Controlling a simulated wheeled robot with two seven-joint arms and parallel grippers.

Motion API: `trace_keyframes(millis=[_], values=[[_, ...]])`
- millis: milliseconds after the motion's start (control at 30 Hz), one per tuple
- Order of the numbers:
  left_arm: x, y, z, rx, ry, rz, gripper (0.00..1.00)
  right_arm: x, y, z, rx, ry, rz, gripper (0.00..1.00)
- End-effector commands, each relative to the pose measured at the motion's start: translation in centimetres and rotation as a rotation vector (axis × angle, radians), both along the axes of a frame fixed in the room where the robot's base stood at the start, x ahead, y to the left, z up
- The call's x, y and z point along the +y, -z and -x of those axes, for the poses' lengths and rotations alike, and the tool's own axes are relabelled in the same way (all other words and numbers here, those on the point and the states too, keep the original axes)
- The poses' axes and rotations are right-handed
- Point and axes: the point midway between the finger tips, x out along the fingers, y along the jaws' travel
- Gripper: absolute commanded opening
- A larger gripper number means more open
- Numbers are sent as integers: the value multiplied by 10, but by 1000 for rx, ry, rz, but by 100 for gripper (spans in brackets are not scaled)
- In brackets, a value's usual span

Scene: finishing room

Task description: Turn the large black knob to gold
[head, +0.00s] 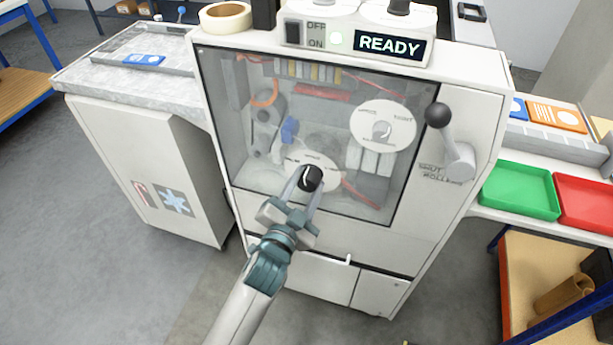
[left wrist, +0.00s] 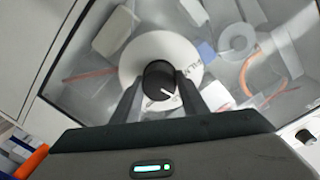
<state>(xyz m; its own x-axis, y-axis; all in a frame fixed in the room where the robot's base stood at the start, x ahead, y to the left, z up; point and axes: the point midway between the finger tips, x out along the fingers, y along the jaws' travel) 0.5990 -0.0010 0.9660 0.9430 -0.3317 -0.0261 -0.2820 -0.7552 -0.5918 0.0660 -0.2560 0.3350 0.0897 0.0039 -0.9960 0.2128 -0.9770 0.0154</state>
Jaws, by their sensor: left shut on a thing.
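The large black knob (head: 311,178) sits on a round white dial plate (head: 320,165) low on the machine's clear front panel. In the left wrist view the knob (left wrist: 160,80) has a white pointer line aimed toward the lower right of the picture. My right gripper is not in view.
A second white dial with a grey knob (head: 382,130) is at the panel's upper right. A black-balled lever (head: 440,118) stands to its right. A READY display (head: 391,45) and OFF/ON switch (head: 293,33) are on top. Green (head: 520,190) and red (head: 588,203) trays lie at right.

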Motion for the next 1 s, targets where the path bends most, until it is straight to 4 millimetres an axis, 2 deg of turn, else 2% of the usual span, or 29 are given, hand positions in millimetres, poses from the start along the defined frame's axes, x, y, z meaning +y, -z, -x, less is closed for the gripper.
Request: trace_keyframes(millis=[100,400,867,900,967,1000], values=[[-1,-1,1,-22,1,-78,17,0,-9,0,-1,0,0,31],[-1,0,1,-60,1,-192,17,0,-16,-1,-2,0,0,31],[-1,1,1,-66,0,-208,17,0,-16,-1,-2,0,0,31],[-1,1,1,-66,0,-208,44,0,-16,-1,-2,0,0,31],[-1,1,1,-66,0,-208,58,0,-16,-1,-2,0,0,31],[-1,1,0,-65,0,-207,58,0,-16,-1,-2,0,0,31]])
